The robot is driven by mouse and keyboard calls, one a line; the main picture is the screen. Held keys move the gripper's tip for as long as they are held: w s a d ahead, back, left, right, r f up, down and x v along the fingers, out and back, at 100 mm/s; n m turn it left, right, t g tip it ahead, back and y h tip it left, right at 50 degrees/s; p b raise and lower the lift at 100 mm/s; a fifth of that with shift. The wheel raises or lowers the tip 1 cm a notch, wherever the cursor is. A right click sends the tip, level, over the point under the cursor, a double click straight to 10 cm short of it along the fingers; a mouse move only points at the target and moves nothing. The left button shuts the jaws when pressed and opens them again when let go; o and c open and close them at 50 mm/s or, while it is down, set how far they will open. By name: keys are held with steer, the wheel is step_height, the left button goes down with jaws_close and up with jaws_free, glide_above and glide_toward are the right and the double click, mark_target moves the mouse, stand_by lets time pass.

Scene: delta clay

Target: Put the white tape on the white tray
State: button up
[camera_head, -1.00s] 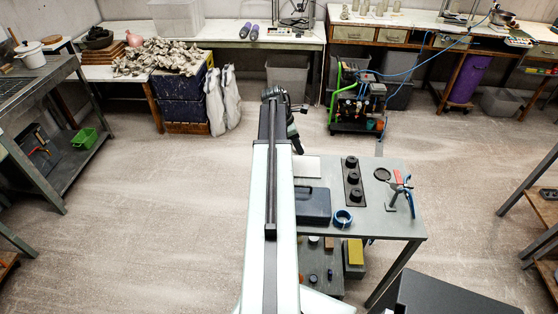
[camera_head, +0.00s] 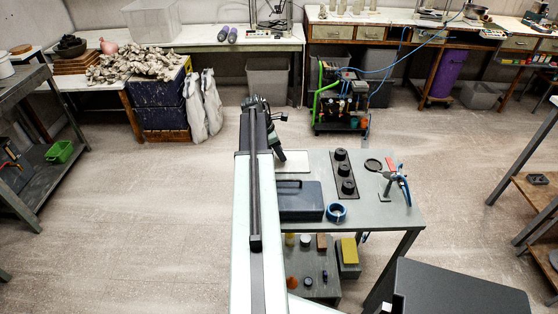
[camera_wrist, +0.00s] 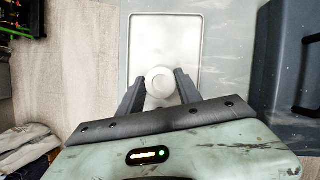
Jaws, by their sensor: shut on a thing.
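The white tape (camera_wrist: 160,81) is a small round white roll between the fingers of my gripper (camera_wrist: 160,86) in the wrist view. The gripper is shut on it. The white tray (camera_wrist: 165,38) is a pale rectangular tray with a raised rim, lying on the grey table. In the wrist view the tape overlaps the tray's near part. I cannot tell how high the tape is above the tray. In the head view the tray (camera_head: 293,163) shows at the table's far left corner, partly beside my arm. The tape is not visible there.
A dark blue case (camera_head: 300,201) lies right next to the tray and also shows in the wrist view (camera_wrist: 290,70).

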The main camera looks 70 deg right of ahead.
step_height(320, 180, down, 2)
steer(key=shift+f+b, duration=0.1)
steer(key=shift+b, duration=0.3)
steer(key=shift+r, duration=0.3)
steer(key=shift+f, duration=0.2)
steer(key=o, duration=1.3)
steer(key=shift+w+r+p, duration=0.1)
steer(key=shift+r+p, duration=0.45)
steer(key=shift+p, duration=0.05)
steer(key=p+v, duration=1)
steer(key=v, duration=0.1)
steer(key=shift+a+r, duration=0.1)
steer(key=shift+a, duration=0.05)
